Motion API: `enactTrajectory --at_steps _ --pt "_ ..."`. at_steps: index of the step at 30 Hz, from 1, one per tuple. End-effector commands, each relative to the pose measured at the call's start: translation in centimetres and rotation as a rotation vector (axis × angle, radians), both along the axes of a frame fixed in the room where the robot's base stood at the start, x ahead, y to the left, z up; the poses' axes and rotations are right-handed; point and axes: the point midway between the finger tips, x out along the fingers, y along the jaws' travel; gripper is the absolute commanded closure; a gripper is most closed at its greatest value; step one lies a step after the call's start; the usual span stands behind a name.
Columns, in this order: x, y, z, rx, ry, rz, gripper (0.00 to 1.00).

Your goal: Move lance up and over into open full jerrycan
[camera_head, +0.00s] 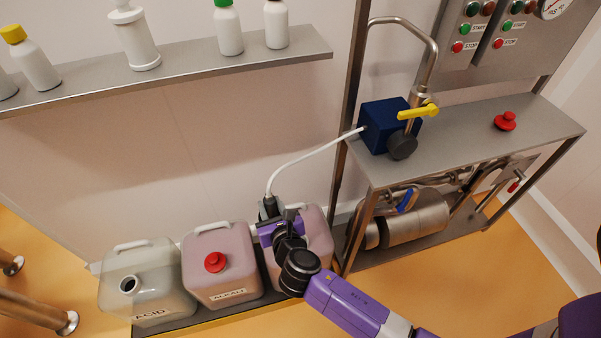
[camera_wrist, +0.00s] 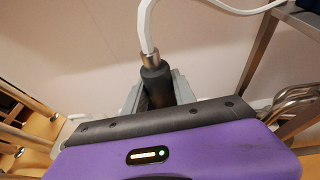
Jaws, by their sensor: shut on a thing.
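My gripper (camera_head: 269,211) is shut on the lance, whose dark upper end (camera_head: 268,205) stands upright in the jaws with a white hose leading off it. The wrist view shows the lance's black grip (camera_wrist: 157,85) between the fingers. The gripper is over the right jerrycan (camera_head: 318,238), which is pinkish and partly covered by my arm. The lance's lower end and that can's mouth are hidden. The left jerrycan (camera_head: 150,268), labelled ACID, has an open, uncapped mouth. The middle jerrycan (camera_head: 222,270), labelled ALKALI, wears a red cap (camera_head: 215,262).
The white hose (camera_head: 310,155) runs to a blue pump box (camera_head: 383,122) on a steel bench (camera_head: 465,135) at right. A wall shelf (camera_head: 190,72) with bottles is above the cans. A steel post (camera_head: 350,120) stands right of the gripper. Metal legs (camera_head: 35,312) are at lower left.

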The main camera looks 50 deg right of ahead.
Motion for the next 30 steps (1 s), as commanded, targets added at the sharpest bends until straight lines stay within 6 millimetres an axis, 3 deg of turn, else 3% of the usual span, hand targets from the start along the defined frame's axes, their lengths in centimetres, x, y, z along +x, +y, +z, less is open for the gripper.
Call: enactTrajectory --at_steps 1,6,12,18,30 --pt "0.5 -1.7 1.2 0.000 -0.004 -0.062 1.00" --pt "0.8 -5.9 2.3 -0.003 -0.002 -0.238 1.00" --pt "0.0 -9.2 2.9 -0.009 -0.005 -0.402 1.00" --pt "-1.0 -10.4 2.8 -0.012 -0.007 -0.489 1.00" --pt "-1.4 -10.6 1.3 -0.013 -0.008 -0.511 1.00"
